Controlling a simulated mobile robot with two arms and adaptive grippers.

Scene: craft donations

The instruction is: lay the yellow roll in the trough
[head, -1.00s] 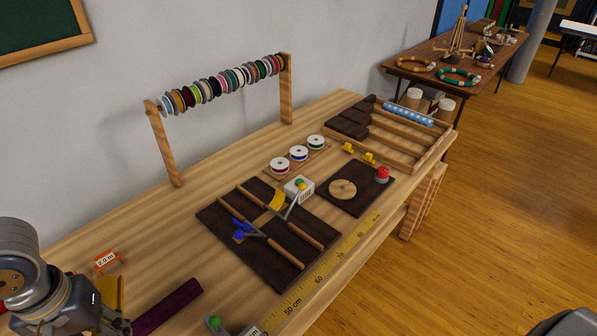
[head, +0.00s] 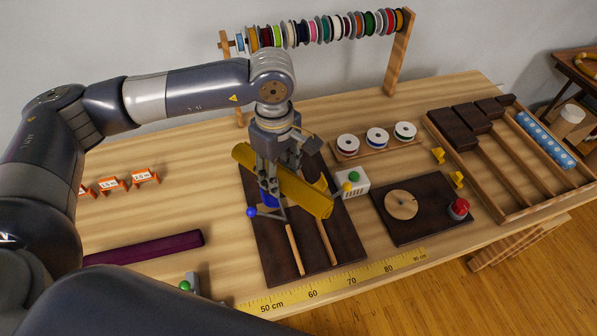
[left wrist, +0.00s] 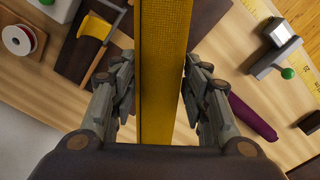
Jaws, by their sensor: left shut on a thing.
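The yellow roll (head: 312,197) is a long bar held tilted in my left gripper (head: 268,185), above the dark board with two wooden-handled tools. In the left wrist view the roll (left wrist: 165,70) runs straight between the two fingers of the left gripper (left wrist: 160,95), which are shut on it. A wooden rack with long parallel channels (head: 509,176) stands at the right, apart from the roll. It looks like the trough; a blue dotted roll (head: 545,138) lies in its far-right channel, and the channels nearer the middle look empty. My right gripper is not in view.
The dark tool board (head: 275,262) lies below the roll. A small white box (head: 352,184), a spool tray (head: 376,148) and a dark board with a round disc and red button (head: 408,228) stand between gripper and rack. A purple roll (head: 150,247) lies front left.

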